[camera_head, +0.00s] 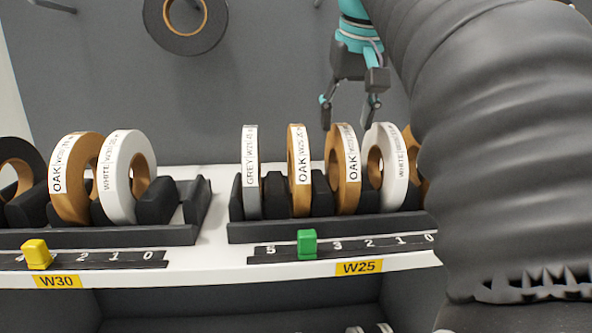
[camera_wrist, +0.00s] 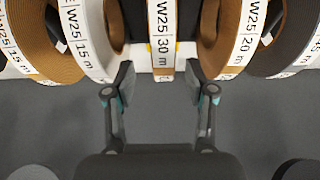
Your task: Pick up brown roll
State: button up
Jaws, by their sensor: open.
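Several brown rolls with white OAK labels stand upright in the W25 rack. One brown roll (camera_head: 349,194) sits between another brown roll (camera_head: 298,190) on its left and a white roll (camera_head: 395,170) on its right. My gripper (camera_head: 347,116) is open and empty, above and behind the W25 rolls in the head view. In the wrist view my gripper (camera_wrist: 160,82) has its fingertips apart, on either side of the line of a roll labelled W25 30 m (camera_wrist: 162,40). Another brown roll, labelled 20 m (camera_wrist: 222,45), stands to its right there. A further brown roll (camera_head: 412,150) is partly hidden by my arm.
A grey roll (camera_head: 250,175) stands at the left end of the W25 rack (camera_head: 300,231). The W30 rack (camera_head: 120,236) holds black, brown and white rolls. A green marker (camera_head: 307,243) and a yellow marker (camera_head: 37,254) sit on number strips. A dark roll (camera_head: 187,22) hangs on the wall.

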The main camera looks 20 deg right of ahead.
aim_at(340, 170)
jog(key=b+x, duration=0.1)
jog(key=x, duration=0.4)
jog(key=shift+w+a, duration=0.15)
jog(key=shift+w, duration=0.05)
grip_shut()
